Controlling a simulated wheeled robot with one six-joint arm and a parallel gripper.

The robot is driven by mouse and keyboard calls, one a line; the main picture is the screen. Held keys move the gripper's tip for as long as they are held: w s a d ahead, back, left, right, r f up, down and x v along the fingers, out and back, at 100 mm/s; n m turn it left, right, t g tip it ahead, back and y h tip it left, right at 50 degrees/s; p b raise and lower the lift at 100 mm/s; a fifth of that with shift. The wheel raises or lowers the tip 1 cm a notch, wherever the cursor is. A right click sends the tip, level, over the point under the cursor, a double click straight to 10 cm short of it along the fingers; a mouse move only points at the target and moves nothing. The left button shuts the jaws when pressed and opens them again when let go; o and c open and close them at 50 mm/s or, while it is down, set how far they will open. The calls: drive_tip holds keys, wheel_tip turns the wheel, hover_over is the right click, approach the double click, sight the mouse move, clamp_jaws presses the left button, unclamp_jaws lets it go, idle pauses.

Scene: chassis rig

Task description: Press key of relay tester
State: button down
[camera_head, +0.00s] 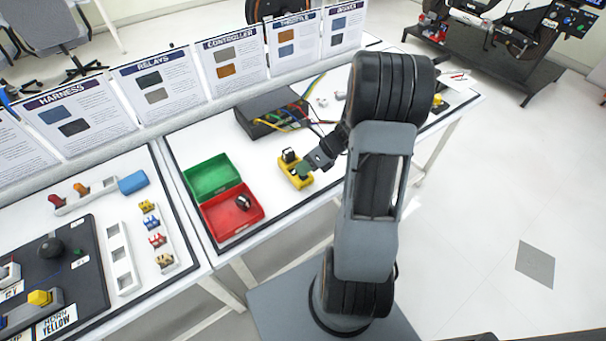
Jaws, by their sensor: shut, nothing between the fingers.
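The relay tester appears to be the small yellow device (293,181) on the white table, just right of the red bin. It has a dark block standing on its far side. My gripper (304,169) is shut and empty, reaching down from the right with its fingertips over the right part of the yellow device. A dull green patch shows at the fingertips. I cannot tell whether it is the key or part of the fingers, nor whether they touch. The fingers hide part of the device's top.
A green bin (211,176) and a red bin (232,211) with a dark round part (243,202) stand to the left. A dark grey box (271,112) with coloured wires lies behind. Upright sign boards (157,84) line the back edge.

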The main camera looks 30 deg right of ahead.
drive_tip(key=shift+r, duration=0.1)
idle(0.3)
drive_tip(key=shift+r+p, duration=0.8)
drive_tip(key=shift+p, duration=0.3)
wheel_tip(320, 180, up, 5)
drive_tip(key=p, duration=0.5)
idle(0.6)
